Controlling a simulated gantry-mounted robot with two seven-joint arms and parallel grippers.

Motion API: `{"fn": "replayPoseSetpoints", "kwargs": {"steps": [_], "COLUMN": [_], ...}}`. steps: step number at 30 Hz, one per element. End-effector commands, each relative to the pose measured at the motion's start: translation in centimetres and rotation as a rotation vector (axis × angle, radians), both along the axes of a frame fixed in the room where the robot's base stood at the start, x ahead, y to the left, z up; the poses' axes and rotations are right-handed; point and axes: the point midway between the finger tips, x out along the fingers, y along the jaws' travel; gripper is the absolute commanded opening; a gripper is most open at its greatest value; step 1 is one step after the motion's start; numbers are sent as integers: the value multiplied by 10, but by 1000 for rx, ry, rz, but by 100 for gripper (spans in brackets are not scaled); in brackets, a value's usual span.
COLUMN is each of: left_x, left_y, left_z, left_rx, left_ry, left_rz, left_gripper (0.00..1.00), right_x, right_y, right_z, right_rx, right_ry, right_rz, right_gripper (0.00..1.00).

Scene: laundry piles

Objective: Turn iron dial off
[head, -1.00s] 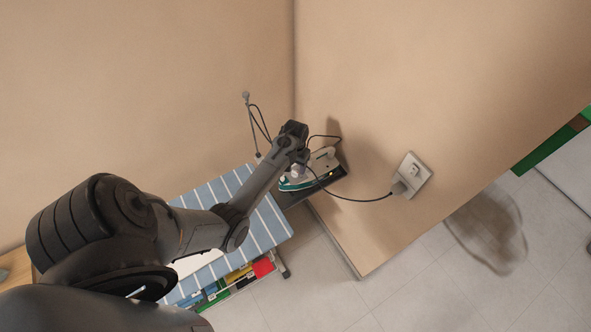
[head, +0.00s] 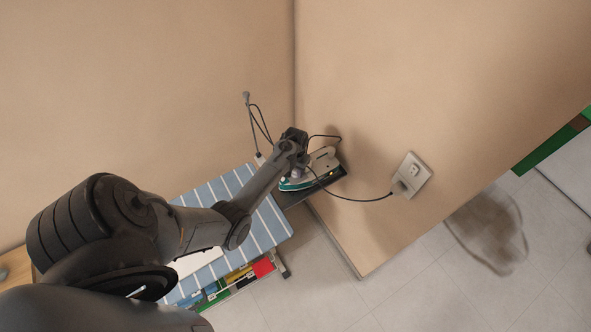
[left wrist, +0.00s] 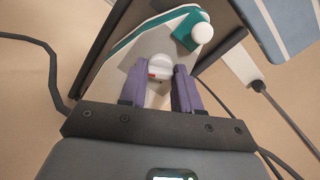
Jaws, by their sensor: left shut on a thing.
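The iron (head: 322,158), white and grey with a teal base, lies on a dark rest at the end of the ironing board. It fills the upper part of the left wrist view. Its round white dial (left wrist: 154,66) has a small red mark and sits between the two purple fingers of my left gripper (left wrist: 160,78). The gripper is shut on the dial. In the head view my wrist stands over the left part of the iron and hides the dial and fingertips. My right gripper is not in view.
The blue striped ironing board (head: 266,222) lies under my left forearm. A black cord runs to the wall socket (head: 411,177) on the right. A thin grey rod (head: 251,125) with a looped cable stands behind. Walls close in behind and right of the iron.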

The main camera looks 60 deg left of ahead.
Motion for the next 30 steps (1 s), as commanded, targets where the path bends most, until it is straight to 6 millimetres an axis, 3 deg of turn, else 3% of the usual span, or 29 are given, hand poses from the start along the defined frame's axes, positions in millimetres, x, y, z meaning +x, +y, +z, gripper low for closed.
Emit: {"fn": "replayPoseSetpoints", "kwargs": {"steps": [14, 30], "left_x": [0, 0], "left_y": [-1, -1], "left_z": [2, 2], "left_rx": [-2, -2], "left_ry": [2, 1], "left_rz": [82, 540], "left_gripper": [2, 2], "right_x": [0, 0], "right_y": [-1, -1], "right_z": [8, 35], "right_rx": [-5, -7], "right_ry": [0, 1], "right_rz": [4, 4], "right_gripper": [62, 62]}}
